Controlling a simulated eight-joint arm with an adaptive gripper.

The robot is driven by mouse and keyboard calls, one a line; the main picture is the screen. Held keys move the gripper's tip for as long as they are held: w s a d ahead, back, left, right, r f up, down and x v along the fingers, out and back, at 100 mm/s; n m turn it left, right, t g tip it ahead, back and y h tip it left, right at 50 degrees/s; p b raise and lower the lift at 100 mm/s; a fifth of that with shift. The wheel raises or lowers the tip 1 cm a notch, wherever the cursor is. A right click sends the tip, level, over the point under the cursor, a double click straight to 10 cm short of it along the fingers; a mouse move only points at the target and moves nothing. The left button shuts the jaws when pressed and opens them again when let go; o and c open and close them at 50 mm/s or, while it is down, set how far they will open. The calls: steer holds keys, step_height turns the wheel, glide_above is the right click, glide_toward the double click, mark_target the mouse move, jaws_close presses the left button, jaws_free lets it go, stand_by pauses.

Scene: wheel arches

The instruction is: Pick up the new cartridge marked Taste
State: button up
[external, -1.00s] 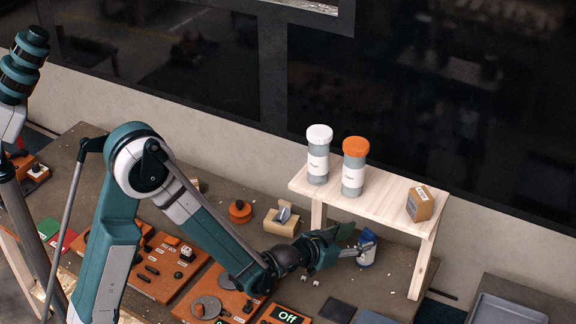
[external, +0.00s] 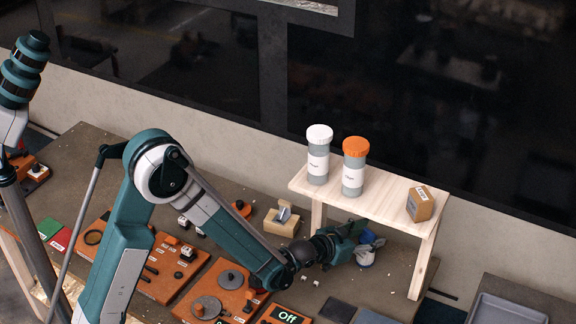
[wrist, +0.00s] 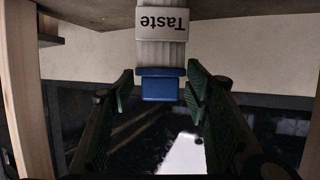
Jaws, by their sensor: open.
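The cartridge marked Taste (wrist: 162,50) has a white label and a blue end, and appears upside down at the top middle of the wrist view. Its blue end lies between the fingertips of my gripper (wrist: 158,84), with a gap on each side. My gripper is open and holds nothing. In the external view my gripper (external: 362,240) is under the wooden shelf, at the cartridge (external: 366,259). The fingers partly hide the cartridge there.
The wooden shelf (external: 290,184) stands over the area and carries a white-capped jar (external: 318,165), an orange-capped jar (external: 354,175) and a small box (external: 420,204). Its right leg (external: 424,268) is near my gripper. A cardboard holder (external: 282,222) stands to the left.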

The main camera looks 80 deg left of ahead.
steer(key=shift+w+a+f, duration=0.1)
steer(key=shift+w+f, duration=0.05)
steer(key=shift+w, duration=0.15)
steer(key=b+x, duration=0.1)
steer(key=x, duration=0.4)
steer(key=shift+a, duration=0.1)
stand_by(0.3)
steer(key=shift+c, duration=0.5)
